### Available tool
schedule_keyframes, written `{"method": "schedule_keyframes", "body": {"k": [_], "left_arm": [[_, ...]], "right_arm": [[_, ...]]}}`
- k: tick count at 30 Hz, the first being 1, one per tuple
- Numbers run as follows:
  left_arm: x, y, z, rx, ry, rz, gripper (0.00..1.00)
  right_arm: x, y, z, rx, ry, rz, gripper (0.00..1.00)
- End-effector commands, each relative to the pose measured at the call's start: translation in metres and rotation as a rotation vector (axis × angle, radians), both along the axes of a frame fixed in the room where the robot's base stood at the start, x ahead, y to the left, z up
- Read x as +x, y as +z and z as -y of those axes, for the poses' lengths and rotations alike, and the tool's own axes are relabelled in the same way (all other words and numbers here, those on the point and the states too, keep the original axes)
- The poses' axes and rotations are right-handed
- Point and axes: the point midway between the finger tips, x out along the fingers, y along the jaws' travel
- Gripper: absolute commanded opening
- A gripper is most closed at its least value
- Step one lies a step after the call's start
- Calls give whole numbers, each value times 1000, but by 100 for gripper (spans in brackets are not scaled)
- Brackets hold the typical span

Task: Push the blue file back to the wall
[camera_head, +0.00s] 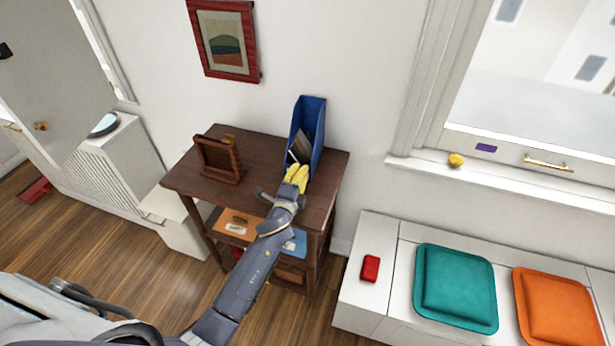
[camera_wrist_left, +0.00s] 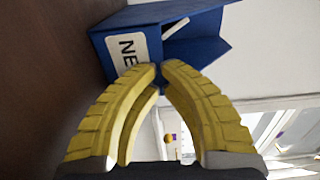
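The blue file (camera_head: 318,150) is an upright open-topped holder with papers inside, standing on the right part of the dark wooden stand's top (camera_head: 262,192). Its back is near the white wall; any gap there is hard to tell. My left gripper (camera_head: 297,172) has yellow fingers and is at the file's front, low over the stand top. In the left wrist view, the fingertips (camera_wrist_left: 160,68) are together, with nothing visible between them. They lie right at the file's front (camera_wrist_left: 125,50), over its white label; contact cannot be told for sure. My right gripper is not seen.
A brown wooden frame-like object (camera_head: 218,160) stands on the stand's left part. A framed picture (camera_head: 224,42) hangs on the wall above. The window sill (camera_head: 500,176) and a white bench (camera_head: 400,252) with cushions are at the right. The stand top between frame and file is clear.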

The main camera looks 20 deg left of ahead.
Motion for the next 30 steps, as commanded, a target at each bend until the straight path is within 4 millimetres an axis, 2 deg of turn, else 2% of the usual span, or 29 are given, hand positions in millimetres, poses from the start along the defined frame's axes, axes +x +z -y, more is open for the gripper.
{"method": "schedule_keyframes", "body": {"k": [4,14,20,30], "left_arm": [[0,0,0,0,0,0,0],[-7,-1,2,0,-3,-2,0],[-34,-1,8,0,-13,-2,0],[-97,-1,8,-1,-14,-2,0]], "right_arm": [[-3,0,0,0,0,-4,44],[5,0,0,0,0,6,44],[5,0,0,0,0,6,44],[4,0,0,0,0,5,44]]}}
